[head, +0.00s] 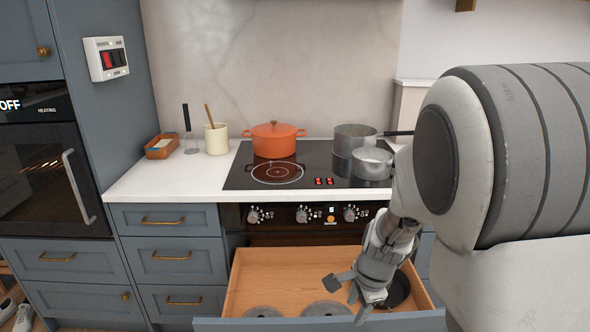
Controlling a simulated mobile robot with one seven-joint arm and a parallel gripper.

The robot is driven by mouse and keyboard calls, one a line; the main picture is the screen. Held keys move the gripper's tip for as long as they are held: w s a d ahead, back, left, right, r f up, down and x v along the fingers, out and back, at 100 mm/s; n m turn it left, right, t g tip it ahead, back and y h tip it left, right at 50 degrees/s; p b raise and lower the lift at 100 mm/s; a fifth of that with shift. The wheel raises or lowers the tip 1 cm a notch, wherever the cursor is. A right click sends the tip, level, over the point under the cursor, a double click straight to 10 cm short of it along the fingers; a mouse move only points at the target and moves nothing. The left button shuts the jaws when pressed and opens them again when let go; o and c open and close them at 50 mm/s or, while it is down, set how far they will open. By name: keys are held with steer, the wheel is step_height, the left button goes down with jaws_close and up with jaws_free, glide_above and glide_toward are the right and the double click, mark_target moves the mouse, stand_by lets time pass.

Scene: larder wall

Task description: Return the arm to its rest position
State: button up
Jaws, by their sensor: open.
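My gripper (352,292) hangs at the end of my arm, over the open wooden drawer (262,268) below the hob. Its two fingers are spread apart and I see nothing between them. My arm comes in from the right side of the head view and bends down to the drawer. Grey round lids (262,312) and a dark pan (398,290) lie in the drawer, the pan partly hidden behind my gripper. I cannot tell how far the fingertips are above the drawer's contents.
An orange pot (273,140), a grey saucepan (352,138) and a smaller pot (372,163) stand on the black hob (236,178). A cream utensil jar (217,139) and a small tray (160,147) stand on the left counter. The drawer front (315,324) sticks out towards me.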

steer(key=s+r+n+t+p, duration=0.1)
steer(key=s+r+n+p, duration=0.2)
steer(key=s+r+n, duration=0.5)
steer(key=s+r+n+t+p, duration=0.2)
steer(key=s+r+n, duration=0.6)
steer(key=r, duration=0.9)
steer(key=shift+s+a+r+h+p, duration=0.2)
steer(key=shift+s+r+h+p, duration=0.15)
steer(key=shift+s+p, duration=0.45)
steer(key=shift+w+r, duration=0.1)
steer(key=shift+w, duration=0.1)
